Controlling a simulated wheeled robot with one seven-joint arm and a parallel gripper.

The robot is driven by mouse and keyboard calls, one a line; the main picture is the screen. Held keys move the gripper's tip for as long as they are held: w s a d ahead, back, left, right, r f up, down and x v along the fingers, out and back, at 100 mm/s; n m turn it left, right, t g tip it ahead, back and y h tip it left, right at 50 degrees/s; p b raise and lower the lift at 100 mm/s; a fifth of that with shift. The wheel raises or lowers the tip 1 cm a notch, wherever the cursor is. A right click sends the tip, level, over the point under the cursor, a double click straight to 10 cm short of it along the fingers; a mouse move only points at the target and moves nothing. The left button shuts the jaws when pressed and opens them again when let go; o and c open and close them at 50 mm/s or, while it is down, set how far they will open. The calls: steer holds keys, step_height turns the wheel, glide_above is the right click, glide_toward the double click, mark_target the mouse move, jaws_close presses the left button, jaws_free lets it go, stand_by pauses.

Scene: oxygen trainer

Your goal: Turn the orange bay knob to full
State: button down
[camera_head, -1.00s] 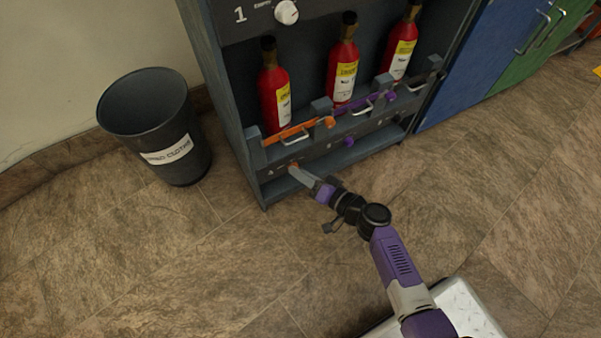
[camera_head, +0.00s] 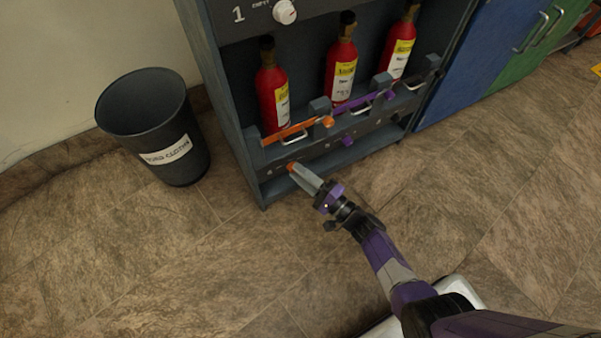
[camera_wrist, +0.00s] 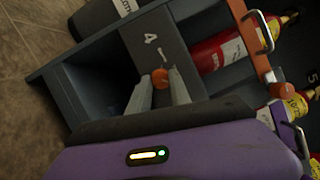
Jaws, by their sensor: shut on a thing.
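The orange bay knob (camera_wrist: 160,78) sits on the lower front panel of the dark cabinet, under the orange bar (camera_head: 290,131). In the head view only a bit of the knob (camera_head: 291,167) shows past the fingers. My gripper (camera_wrist: 161,84) is shut on the knob, with one finger on each side of it in the wrist view. In the head view my gripper (camera_head: 298,173) reaches the panel from the lower right. The knob's pointer and its setting cannot be made out.
Red bottles (camera_head: 273,88) stand behind the orange bar and a purple bar (camera_head: 365,101). A purple knob (camera_head: 347,141) is to the right on the same panel. A white knob (camera_head: 285,12) is above. A dark bin (camera_head: 150,122) stands left. Floor in front is clear.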

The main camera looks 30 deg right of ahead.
steer(key=shift+f+m+t, duration=0.1)
steer(key=shift+m+t, duration=0.4)
steer(key=shift+m, duration=0.8)
steer(key=shift+a, duration=0.1)
steer(key=c, duration=1.2)
jaws_free()
steer(key=shift+p+v, duration=0.35)
steer(key=shift+v, duration=3.6)
